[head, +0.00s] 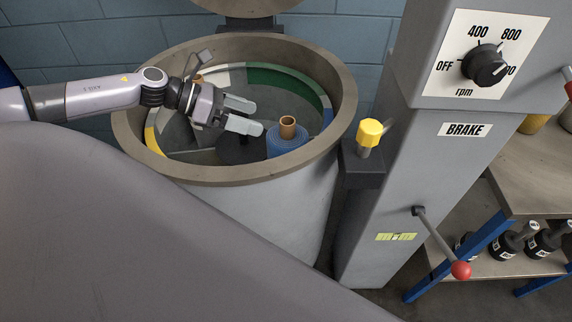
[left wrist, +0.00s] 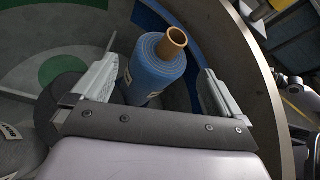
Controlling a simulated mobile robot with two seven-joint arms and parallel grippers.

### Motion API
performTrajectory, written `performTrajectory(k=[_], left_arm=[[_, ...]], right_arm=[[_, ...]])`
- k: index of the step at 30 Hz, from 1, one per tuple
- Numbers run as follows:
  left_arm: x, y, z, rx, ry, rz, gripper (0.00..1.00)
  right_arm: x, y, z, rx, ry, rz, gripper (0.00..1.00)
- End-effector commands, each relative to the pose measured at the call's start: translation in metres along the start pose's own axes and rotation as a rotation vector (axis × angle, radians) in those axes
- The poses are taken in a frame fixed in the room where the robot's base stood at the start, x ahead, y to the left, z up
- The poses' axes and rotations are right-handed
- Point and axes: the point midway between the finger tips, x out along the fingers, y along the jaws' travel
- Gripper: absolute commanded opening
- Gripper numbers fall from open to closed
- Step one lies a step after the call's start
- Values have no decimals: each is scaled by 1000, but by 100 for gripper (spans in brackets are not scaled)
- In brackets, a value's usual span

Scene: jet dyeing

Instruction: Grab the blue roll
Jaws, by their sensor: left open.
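The blue roll (head: 287,143) stands inside the round drum (head: 344,95), near its right front wall, with a brown core tube sticking out of its top. My left gripper (head: 258,117) reaches into the drum from the left, its fingers pointing toward the roll. In the left wrist view the blue roll (left wrist: 157,70) shows ahead, between the two spread fingers of the left gripper (left wrist: 158,90). The fingers are apart and do not appear to touch the roll. The roll's lower part is partly hidden by the drum rim in the head view.
Another brown core (head: 196,79) shows at the drum's left side, partly behind my arm. The drum's raised rim surrounds the roll. A grey machine column with a rpm dial (head: 484,64), a yellow knob (head: 370,132) and a red-tipped brake lever (head: 461,269) stands close on the right.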

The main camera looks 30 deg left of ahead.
Motion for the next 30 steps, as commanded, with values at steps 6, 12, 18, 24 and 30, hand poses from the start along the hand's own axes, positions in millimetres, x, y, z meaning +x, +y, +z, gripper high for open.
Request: performTrajectory(k=[6,12,18,24,30], left_arm=[[12,1,-1,0,-4,0,100],[27,1,-1,0,-4,-1,100],[52,1,0,0,-4,-2,100],[71,2,-2,-1,-2,0,100],[73,2,-3,-1,-1,0,100]], right_arm=[[-1,2,-3,-8,6,0,0],[-3,4,-5,-11,7,4,0],[-6,5,-6,-14,5,7,0],[-6,5,-1,-11,-1,10,0],[-5,4,0,-4,-2,10,0]])
